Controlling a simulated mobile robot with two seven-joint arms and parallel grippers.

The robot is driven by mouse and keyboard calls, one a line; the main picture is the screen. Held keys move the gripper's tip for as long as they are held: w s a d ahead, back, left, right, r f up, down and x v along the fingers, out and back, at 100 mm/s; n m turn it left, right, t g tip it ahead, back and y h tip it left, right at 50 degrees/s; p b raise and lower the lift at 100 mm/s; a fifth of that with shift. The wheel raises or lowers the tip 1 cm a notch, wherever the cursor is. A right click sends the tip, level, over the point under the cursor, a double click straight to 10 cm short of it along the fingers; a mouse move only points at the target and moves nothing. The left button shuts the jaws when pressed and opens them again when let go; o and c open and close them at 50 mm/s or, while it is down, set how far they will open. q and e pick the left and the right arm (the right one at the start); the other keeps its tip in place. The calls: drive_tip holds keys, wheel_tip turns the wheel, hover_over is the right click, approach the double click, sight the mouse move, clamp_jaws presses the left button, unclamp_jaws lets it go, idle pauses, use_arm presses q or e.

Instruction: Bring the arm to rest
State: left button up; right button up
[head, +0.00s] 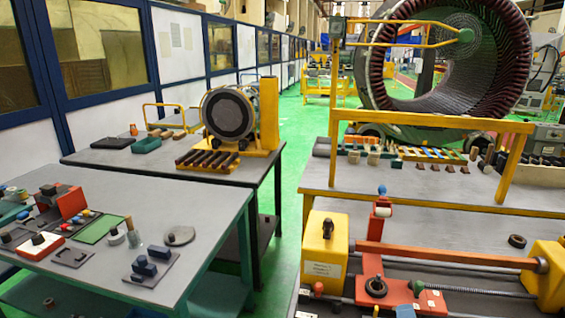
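Neither of my grippers nor any part of my arms shows in the head view. I cannot see whether they hold anything. The space above the near left table (150,196) and above the orange and yellow machine (440,256) on the right is clear of my arms.
The left table carries a red block (72,203), a green mat (101,228) and blue blocks (144,266). A dark table behind holds a small stator (229,113). A large stator (450,62) stands behind the yellow frame (512,158). Green floor (284,215) shows between the tables.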

drive_tip(key=s+f+m+g+y, duration=0.2)
drive_tip(key=s+f+m, duration=0.4)
drive_tip(key=s+m, duration=0.3)
drive_tip(key=s+a+f+m+g+y+b, duration=0.1)
drive_tip(key=s+f+m+g+y, duration=0.1)
drive_tip(key=s+f+m, duration=0.5)
drive_tip(key=s+m, duration=0.2)
drive_tip(key=s, duration=0.2)
drive_tip(key=shift+m, duration=0.3)
